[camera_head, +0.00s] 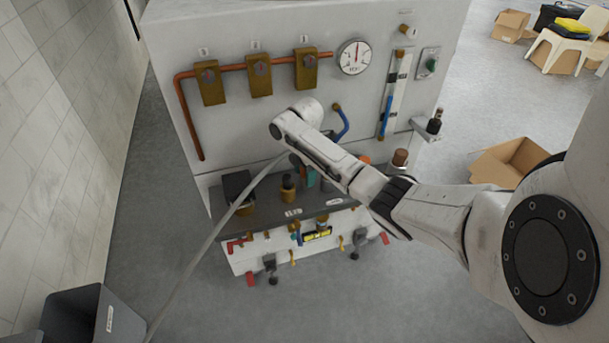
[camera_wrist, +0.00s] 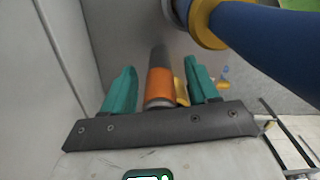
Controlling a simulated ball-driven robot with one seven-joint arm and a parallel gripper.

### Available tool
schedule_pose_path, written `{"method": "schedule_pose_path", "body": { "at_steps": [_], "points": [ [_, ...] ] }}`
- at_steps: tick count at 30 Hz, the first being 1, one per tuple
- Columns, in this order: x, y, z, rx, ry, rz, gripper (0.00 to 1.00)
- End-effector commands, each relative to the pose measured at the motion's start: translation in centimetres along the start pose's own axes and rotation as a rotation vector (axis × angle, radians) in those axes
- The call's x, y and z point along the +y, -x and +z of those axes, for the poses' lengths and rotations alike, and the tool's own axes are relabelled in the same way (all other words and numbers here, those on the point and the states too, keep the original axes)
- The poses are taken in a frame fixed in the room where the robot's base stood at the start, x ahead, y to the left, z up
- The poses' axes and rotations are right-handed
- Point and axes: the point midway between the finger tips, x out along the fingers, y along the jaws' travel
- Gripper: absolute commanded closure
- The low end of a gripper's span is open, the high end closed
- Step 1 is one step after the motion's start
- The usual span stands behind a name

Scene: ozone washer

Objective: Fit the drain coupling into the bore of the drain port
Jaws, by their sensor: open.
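My gripper (camera_wrist: 161,66) shows two teal fingers standing apart in the wrist view. A cylinder with an orange band and a grey-brown end (camera_wrist: 160,82), possibly the drain coupling, appears between them with a gap on each side. I cannot tell whether it lies within finger depth. In the head view my gripper (camera_head: 309,176) is partly hidden by my arm, low in front of the machine above its dark shelf (camera_head: 330,198). I cannot identify the drain port or its bore for certain in either view.
A thick blue hose with a brass ring (camera_wrist: 206,24) passes close to the fingers at upper right. On the shelf are a black box (camera_head: 238,187) and a brass fitting with a black top (camera_head: 288,188). A grey cable (camera_head: 205,245) runs down to the floor.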

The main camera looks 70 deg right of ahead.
Motion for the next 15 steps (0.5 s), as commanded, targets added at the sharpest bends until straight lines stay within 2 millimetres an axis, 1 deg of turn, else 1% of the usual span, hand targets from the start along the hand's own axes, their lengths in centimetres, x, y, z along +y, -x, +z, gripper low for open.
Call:
{"method": "schedule_pose_path", "body": {
  "at_steps": [6,15],
  "points": [
    [0.00,-0.09,-0.01,0.000,0.000,0.000,0.41],
    [0.01,-0.06,-0.02,0.000,0.000,0.000,0.70]
  ]
}}
